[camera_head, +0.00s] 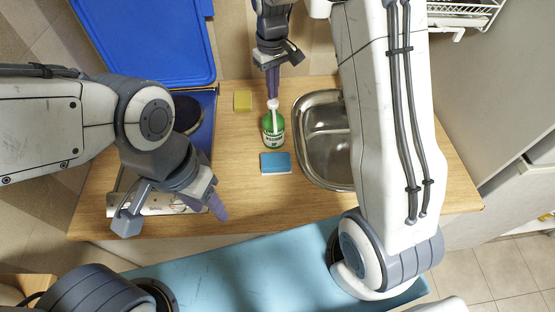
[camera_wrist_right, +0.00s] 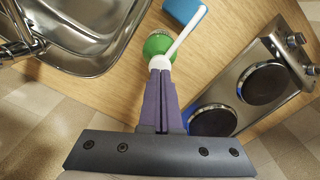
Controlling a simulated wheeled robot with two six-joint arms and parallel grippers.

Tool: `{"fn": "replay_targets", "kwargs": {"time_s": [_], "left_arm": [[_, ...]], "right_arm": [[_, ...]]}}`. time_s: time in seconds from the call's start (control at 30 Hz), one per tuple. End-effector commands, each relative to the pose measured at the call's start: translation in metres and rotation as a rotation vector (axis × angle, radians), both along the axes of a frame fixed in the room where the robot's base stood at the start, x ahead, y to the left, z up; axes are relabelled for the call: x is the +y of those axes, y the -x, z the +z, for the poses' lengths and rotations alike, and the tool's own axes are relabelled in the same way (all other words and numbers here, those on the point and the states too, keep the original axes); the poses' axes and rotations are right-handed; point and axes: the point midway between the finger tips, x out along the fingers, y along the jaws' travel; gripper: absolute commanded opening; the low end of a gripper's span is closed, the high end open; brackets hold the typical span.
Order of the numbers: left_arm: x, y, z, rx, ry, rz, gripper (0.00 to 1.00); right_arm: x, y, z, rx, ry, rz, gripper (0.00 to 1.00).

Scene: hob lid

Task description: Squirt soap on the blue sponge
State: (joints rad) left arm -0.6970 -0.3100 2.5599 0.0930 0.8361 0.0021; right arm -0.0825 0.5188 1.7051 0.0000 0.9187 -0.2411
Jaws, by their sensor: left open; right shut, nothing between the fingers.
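The blue sponge (camera_head: 276,163) lies flat on the wooden counter in front of the soap bottle. It also shows at the top of the right wrist view (camera_wrist_right: 185,10). The green soap bottle (camera_head: 273,131) stands upright with a white pump top, its spout pointing toward the sponge side. My right gripper (camera_head: 272,95) points down, shut and empty, with its fingertips at or just above the pump head (camera_wrist_right: 160,62); I cannot tell whether they touch. My left gripper (camera_head: 211,207) is open and empty over the hob near the counter's front edge, left of the sponge.
A yellow sponge (camera_head: 243,100) lies at the back of the counter. A steel sink (camera_head: 326,117) is to the right. The hob (camera_wrist_right: 258,80) is at the left in the head view, its blue lid (camera_head: 150,40) raised. Counter between hob and sponge is clear.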

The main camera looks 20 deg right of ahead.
Motion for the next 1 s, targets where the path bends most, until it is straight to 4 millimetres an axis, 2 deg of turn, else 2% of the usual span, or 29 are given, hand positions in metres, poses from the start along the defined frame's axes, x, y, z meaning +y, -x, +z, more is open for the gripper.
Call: {"fn": "replay_targets", "kwargs": {"time_s": [0.57, 1.0], "left_arm": [[0.0, 0.0, 0.001, 0.0, 0.0, 0.0, 0.5], [0.0, 0.0, 0.039, 0.0, 0.0, 0.0, 0.5]], "right_arm": [[0.0, 0.0, 0.001, -0.001, 0.0, 0.0, 0.0], [0.0, 0.0, 0.042, -0.002, -0.001, 0.0, 0.0]]}}
